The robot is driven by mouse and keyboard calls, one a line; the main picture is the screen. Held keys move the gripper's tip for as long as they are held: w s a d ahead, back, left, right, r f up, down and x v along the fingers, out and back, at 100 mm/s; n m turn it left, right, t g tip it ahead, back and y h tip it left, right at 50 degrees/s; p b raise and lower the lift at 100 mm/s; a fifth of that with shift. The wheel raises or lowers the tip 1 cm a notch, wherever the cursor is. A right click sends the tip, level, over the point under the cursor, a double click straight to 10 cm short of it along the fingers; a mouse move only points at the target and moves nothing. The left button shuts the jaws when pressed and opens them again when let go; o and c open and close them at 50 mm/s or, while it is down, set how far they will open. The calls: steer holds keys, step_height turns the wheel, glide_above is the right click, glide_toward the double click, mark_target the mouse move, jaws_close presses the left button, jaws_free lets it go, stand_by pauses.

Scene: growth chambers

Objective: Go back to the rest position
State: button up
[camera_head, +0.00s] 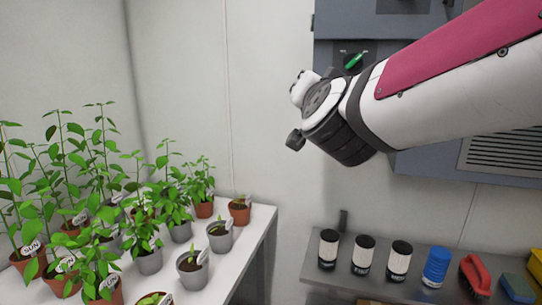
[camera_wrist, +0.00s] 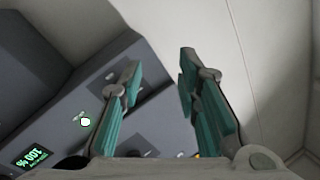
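My gripper (camera_wrist: 160,80) shows in the wrist view with its two teal-padded fingers apart and nothing between them. Behind the fingers are a grey wall cabinet (camera_wrist: 45,95) with a lit green display (camera_wrist: 32,157) and a pale wall (camera_wrist: 270,50). In the head view my arm reaches in from the upper right, and its wrist end is in front of the wall and the grey cabinet (camera_head: 420,165). The fingers are hidden in the head view.
A white table (camera_head: 258,222) at the left holds several potted plants. A grey shelf (camera_head: 312,270) at the lower right holds several dark bottles with white labels, a blue bottle (camera_head: 437,267), a red brush (camera_head: 476,275) and a sponge (camera_head: 518,288). A gap separates table and shelf.

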steer(key=s+d+f+n+g, duration=0.2)
steer(key=s+d+f+g, duration=0.1)
steer(key=s+f, duration=0.4)
steer(key=s+d+f+n+g, duration=0.2)
steer(key=s+d+f+g, duration=0.2)
steer(key=s, duration=0.9)
steer(key=s+d+f+n+g, duration=0.2)
steer(key=s+d+f+g, duration=0.2)
steer(key=s+f+g, duration=0.3)
steer(key=s+f, duration=0.3)
steer(key=f, duration=0.2)
steer(key=shift+s+d+f, duration=0.2)
steer(key=shift+s+f, duration=0.05)
steer(key=shift+s, duration=0.1)
